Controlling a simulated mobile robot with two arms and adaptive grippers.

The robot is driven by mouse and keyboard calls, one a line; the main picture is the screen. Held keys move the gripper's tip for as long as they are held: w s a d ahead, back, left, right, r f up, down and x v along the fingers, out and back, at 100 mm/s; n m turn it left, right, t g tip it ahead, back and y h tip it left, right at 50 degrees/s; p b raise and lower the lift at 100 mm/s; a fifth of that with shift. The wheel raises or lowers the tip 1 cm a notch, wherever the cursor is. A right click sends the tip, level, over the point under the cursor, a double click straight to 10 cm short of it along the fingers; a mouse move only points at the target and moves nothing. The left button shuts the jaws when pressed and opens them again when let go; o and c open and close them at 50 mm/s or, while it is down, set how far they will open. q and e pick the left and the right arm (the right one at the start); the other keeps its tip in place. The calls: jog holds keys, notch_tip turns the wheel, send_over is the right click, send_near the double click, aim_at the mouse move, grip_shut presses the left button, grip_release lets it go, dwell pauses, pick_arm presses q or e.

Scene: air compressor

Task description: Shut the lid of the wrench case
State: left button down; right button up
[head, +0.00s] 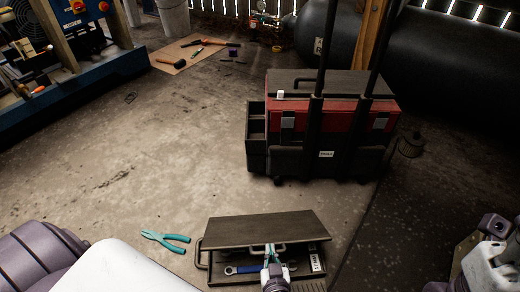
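The wrench case (318,281) is a dark box on the floor at the bottom middle of the head view. Its dark lid (262,229) is raised, slanting over the box, and the front is open. A blue wrench (240,269) lies inside. My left gripper (272,262) is at the front opening, below the lid's front edge. A teal piece shows at its tip; I cannot tell whether the fingers are apart or whether they touch the lid. Parts of my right arm show at the lower right, but I cannot make out its gripper.
Teal pliers (165,240) lie on the floor left of the case. A red and black toolbox (345,113) with tall handles stands behind it. A board (190,50) with hand tools lies farther back. A blue-based machine (85,65) is at upper left. Floor between is clear.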

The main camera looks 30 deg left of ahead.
dwell(0.6)
pick_arm(q)
notch_tip(320, 180, up, 10)
dwell(0.4)
jog(key=shift+f, duration=0.1)
